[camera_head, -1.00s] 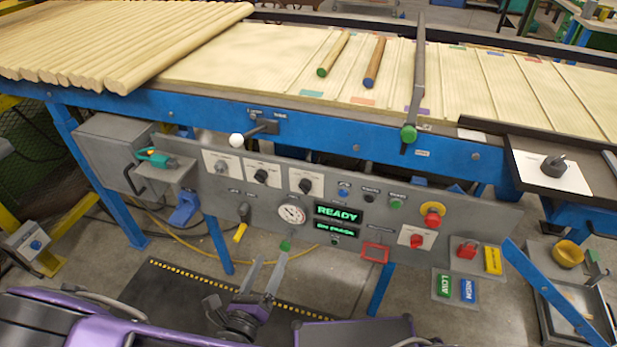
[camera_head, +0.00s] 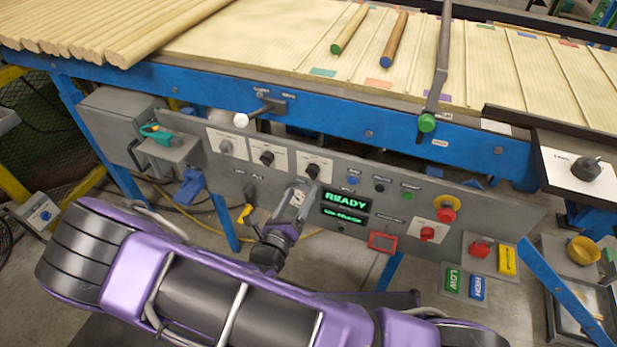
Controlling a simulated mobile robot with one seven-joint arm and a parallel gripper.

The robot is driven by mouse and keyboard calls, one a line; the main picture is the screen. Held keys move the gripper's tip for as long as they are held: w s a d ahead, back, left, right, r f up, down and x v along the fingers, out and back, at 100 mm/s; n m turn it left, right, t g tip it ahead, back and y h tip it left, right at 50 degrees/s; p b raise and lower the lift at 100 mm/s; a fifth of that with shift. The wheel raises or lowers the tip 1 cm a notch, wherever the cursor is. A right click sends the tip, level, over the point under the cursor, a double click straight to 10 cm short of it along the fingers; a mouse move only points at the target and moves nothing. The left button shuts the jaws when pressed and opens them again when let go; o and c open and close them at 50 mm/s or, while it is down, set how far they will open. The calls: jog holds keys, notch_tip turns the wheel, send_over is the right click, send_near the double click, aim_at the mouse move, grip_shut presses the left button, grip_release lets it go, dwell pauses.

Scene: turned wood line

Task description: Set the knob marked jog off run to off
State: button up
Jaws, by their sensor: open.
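The grey panel carries three rotary knobs on white plates: a grey knob (camera_head: 226,147) at left, a black knob (camera_head: 267,158) in the middle and another black knob (camera_head: 313,170) at right. Their lettering is too small to read, so I cannot tell which is marked jog off run. A red knob (camera_head: 427,234) on a white plate sits farther right, and a dark knob (camera_head: 588,168) is on the right-hand box. My gripper (camera_head: 300,190) is open, just below the right black knob and in front of the round gauge, which it mostly hides. I see no clear contact.
A green-lit display (camera_head: 345,197) reads READY. Near it are small buttons, a red mushroom button (camera_head: 446,208) on yellow, and a red-framed square (camera_head: 382,242). A yellow-handled lever (camera_head: 245,213) is left of my gripper.

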aim_at(309, 176)
jog(key=x, duration=0.6)
jog(key=shift+w+d, duration=0.1)
jog(key=shift+w, duration=0.25)
grip_shut()
